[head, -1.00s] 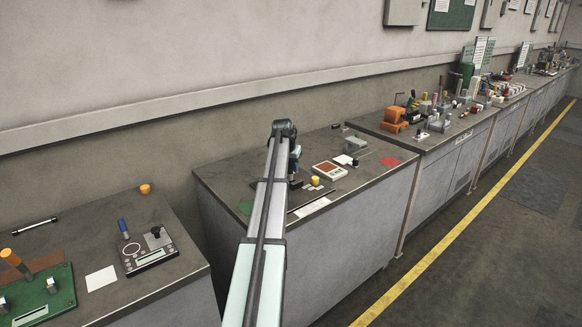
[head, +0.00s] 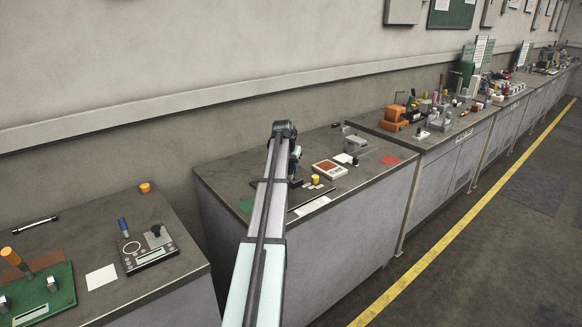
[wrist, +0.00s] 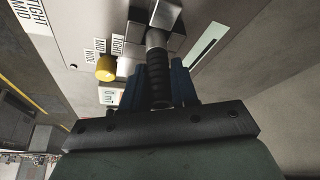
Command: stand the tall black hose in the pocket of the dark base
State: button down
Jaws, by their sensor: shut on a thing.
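In the wrist view, my gripper (wrist: 158,72) has its blue fingers closed on the black hose (wrist: 157,80), which is ribbed and points away from the palm. The hose's far end, paler grey, reaches toward grey blocks (wrist: 168,16) at the top of the view. I cannot tell whether it touches them or sits in a pocket. In the head view, my gripper (head: 294,168) is small and partly hidden behind my arm, over the middle bench. A dark base (head: 283,192) shows only in part beside my arm there, and its pocket is hidden.
A yellow cylinder (head: 315,180) stands close right of my gripper, and it also shows in the wrist view (wrist: 105,68) beside printed labels. A white-framed device (head: 330,170), a grey block (head: 355,144) and a red patch (head: 390,161) lie farther right. The bench's front right is clear.

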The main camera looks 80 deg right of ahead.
jog(key=shift+f, duration=1.15)
dwell(1.4)
jog(key=c, duration=0.8)
grip_release()
jog(key=v, duration=1.4)
jog(key=shift+w, duration=0.1)
